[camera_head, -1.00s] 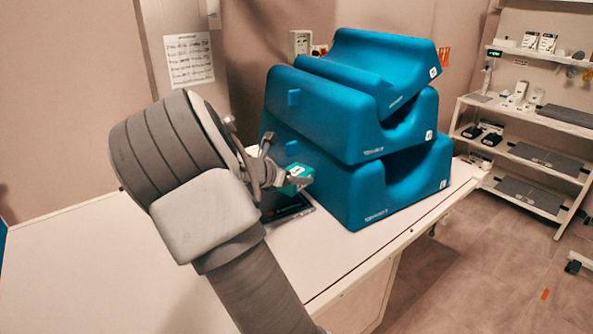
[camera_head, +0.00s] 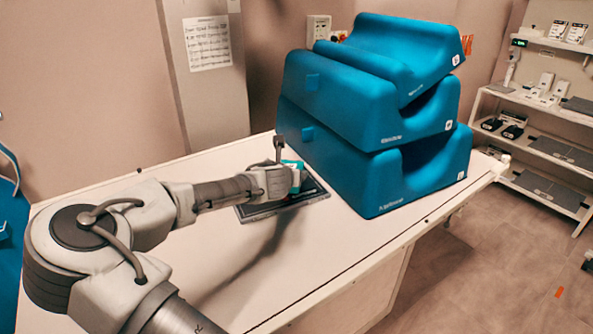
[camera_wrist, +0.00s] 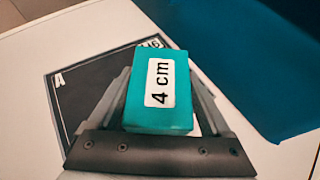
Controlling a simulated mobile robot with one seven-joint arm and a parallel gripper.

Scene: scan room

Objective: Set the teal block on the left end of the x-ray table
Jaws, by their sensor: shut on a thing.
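The teal block (camera_wrist: 160,92) carries a white "4 cm" label and fills the middle of the wrist view. My gripper (camera_wrist: 165,100) is shut on it, one finger along each side. In the head view the teal block (camera_head: 292,165) shows only as a small teal edge at the end of my gripper (camera_head: 296,178). They are over or beside a dark flat panel on the white x-ray table (camera_head: 350,238). I cannot tell the gap between block and panel. The table's left end is partly hidden by my arm.
The dark panel (camera_head: 313,188) lies flat on the table, marked "A" in the wrist view. Large stacked blue foam supports (camera_head: 380,110) stand close to the right of my gripper. Shelves (camera_head: 545,110) are at the far right. The table left of the panel looks clear.

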